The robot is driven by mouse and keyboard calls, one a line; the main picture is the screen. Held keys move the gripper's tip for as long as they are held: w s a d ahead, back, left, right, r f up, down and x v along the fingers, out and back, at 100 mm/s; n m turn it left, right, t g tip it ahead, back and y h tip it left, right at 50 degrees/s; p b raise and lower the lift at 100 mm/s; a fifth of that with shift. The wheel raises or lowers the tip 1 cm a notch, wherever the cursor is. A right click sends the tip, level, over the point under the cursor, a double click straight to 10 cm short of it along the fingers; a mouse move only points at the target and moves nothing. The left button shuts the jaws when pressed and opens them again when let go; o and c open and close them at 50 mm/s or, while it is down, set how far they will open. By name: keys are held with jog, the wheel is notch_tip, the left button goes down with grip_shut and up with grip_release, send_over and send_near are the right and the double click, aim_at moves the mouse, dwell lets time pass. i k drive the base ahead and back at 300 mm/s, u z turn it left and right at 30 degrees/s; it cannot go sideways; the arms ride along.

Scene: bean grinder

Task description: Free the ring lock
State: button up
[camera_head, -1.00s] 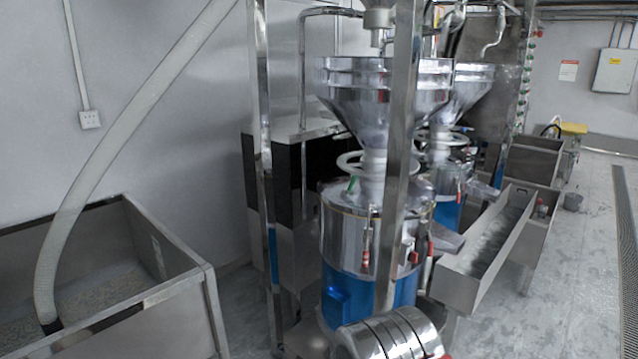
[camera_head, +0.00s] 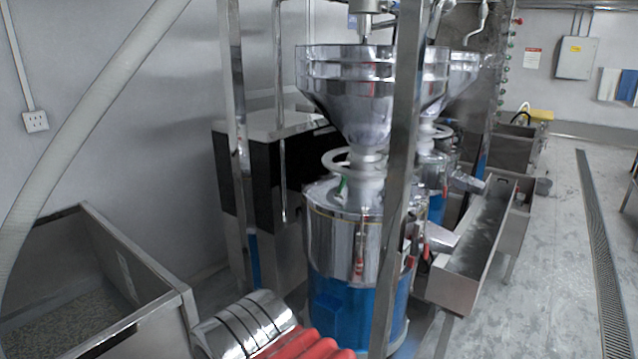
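The front grinder has a steel hopper (camera_head: 345,85) over a steel drum (camera_head: 330,235) with a blue base (camera_head: 330,310). A pale ring (camera_head: 328,161) sits around the neck between hopper and drum, and a small green piece (camera_head: 343,186) shows under it. A red-handled clamp (camera_head: 359,266) hangs on the drum's front. I cannot tell which part is the ring lock. A silver banded cylinder and a red ribbed piece at the bottom edge, apparently parts of my arm, are below and left of the drum. My gripper's fingers are not in view.
A steel post (camera_head: 400,180) stands in front of the drum's right side, another (camera_head: 235,130) to its left. A second grinder is behind. A steel trough (camera_head: 456,285) is on the right, a steel bin (camera_head: 150,275) at lower left. The floor at right (camera_head: 545,300) is open.

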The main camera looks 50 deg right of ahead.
aim_at(344, 178)
jog(key=z, duration=0.1)
jog(key=i, duration=0.75)
jog(key=z, duration=0.55)
jog(key=i, duration=0.45)
jog(key=z, duration=0.35)
